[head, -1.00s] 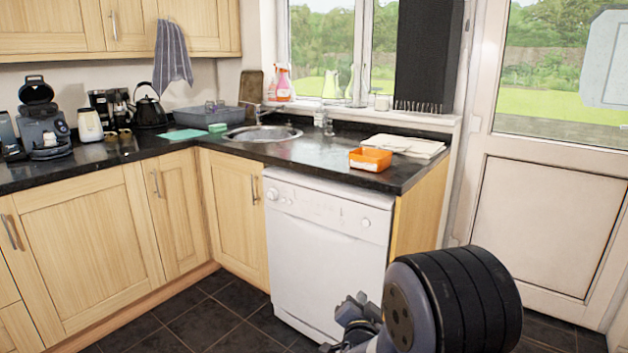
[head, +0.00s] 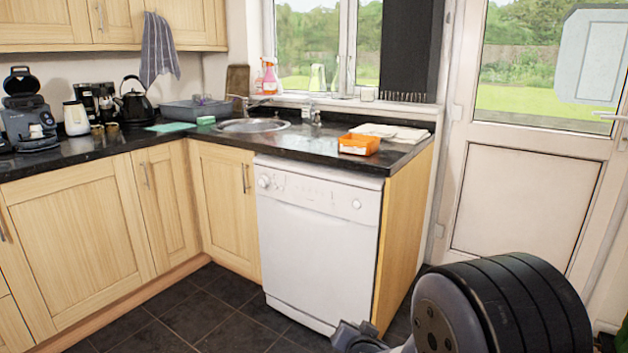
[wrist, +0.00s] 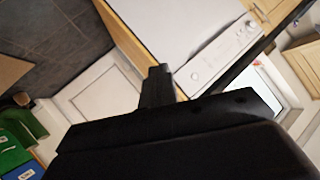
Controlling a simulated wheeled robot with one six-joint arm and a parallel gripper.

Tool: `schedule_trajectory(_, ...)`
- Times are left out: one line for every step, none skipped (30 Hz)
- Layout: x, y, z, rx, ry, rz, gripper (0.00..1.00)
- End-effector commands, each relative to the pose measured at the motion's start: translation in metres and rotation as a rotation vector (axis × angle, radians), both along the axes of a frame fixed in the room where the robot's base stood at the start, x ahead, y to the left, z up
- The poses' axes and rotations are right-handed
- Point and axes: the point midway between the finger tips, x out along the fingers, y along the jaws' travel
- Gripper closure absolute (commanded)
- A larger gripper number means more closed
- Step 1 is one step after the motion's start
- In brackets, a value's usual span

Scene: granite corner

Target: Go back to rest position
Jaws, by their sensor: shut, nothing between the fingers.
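My gripper (wrist: 157,85) shows in the wrist view as dark fingers, closed together with nothing between them. Past it, the wrist view shows the white dishwasher and the door, tilted. In the head view my arm fills the lower right, in front of the dishwasher and the door. The gripper's fingers cannot be made out in the head view.
A white dishwasher (head: 318,245) stands under the black worktop (head: 310,146). An orange tray (head: 359,145) and a pale folded cloth (head: 390,133) lie near its right end. A white door (head: 525,205) is at right. Dark floor tiles (head: 220,310) are clear. Green boxes (wrist: 12,150) show in the wrist view.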

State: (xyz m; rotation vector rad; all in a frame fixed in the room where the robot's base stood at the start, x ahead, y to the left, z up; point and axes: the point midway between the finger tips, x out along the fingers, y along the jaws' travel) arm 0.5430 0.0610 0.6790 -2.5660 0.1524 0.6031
Motion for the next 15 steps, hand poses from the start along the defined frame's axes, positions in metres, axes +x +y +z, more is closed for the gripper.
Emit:
schedule_trajectory(-0.007, 0.001, -0.011, -0.010, 0.027, 0.017, 1.00)
schedule_trajectory(-0.011, 0.002, -0.015, -0.016, 0.046, 0.028, 1.00)
schedule_trajectory(-0.017, 0.003, -0.021, -0.024, 0.070, 0.044, 1.00)
schedule_trajectory(-0.021, 0.003, -0.025, -0.030, 0.088, 0.055, 1.00)
schedule_trajectory(-0.026, 0.004, -0.030, -0.037, 0.105, 0.066, 1.00)
schedule_trajectory(-0.031, 0.004, -0.034, -0.046, 0.128, 0.080, 1.00)
schedule_trajectory(-0.035, 0.005, -0.038, -0.051, 0.142, 0.089, 1.00)
schedule_trajectory(-0.039, 0.005, -0.041, -0.057, 0.158, 0.099, 1.00)
schedule_trajectory(-0.044, 0.006, -0.046, -0.063, 0.178, 0.110, 1.00)
schedule_trajectory(-0.047, 0.006, -0.048, -0.067, 0.189, 0.118, 1.00)
schedule_trajectory(-0.050, 0.006, -0.051, -0.072, 0.200, 0.125, 1.00)
schedule_trajectory(-0.053, 0.006, -0.053, -0.077, 0.213, 0.134, 1.00)
schedule_trajectory(-0.056, 0.007, -0.055, -0.081, 0.222, 0.140, 1.00)
schedule_trajectory(-0.058, 0.007, -0.057, -0.084, 0.231, 0.145, 1.00)
schedule_trajectory(-0.060, 0.007, -0.058, -0.087, 0.238, 0.150, 1.00)
